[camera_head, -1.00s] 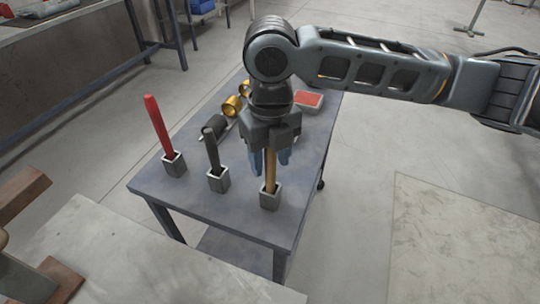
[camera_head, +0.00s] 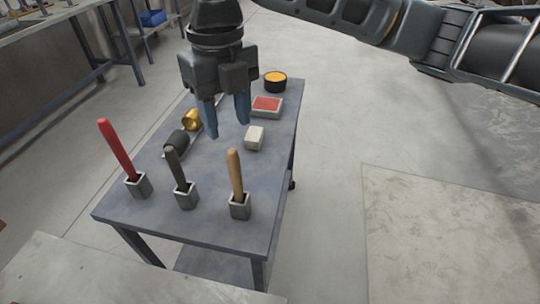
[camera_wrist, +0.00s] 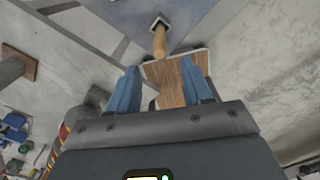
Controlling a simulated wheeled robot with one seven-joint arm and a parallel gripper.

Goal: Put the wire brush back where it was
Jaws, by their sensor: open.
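A tool with a light wooden handle (camera_head: 235,175), likely the wire brush, stands nearly upright in the right-hand square grey holder (camera_head: 240,208) at the table's near end. Its head is hidden inside the holder. In the wrist view the wooden handle (camera_wrist: 159,42) shows beyond my fingertips, apart from them. My gripper (camera_head: 227,129) has blue fingers spread, with nothing between them. It hangs above the table, higher than the handle and apart from it. The fingers also frame the lower part of the wrist view (camera_wrist: 160,68).
A dark-handled tool (camera_head: 175,165) and a red-handled tool (camera_head: 116,148) stand in holders to the left. Behind are a pale block (camera_head: 255,138), a red-topped box (camera_head: 266,106), an orange-topped tin (camera_head: 275,82) and brass and dark cylinders (camera_head: 191,120). Table (camera_head: 209,225) edges are clear.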

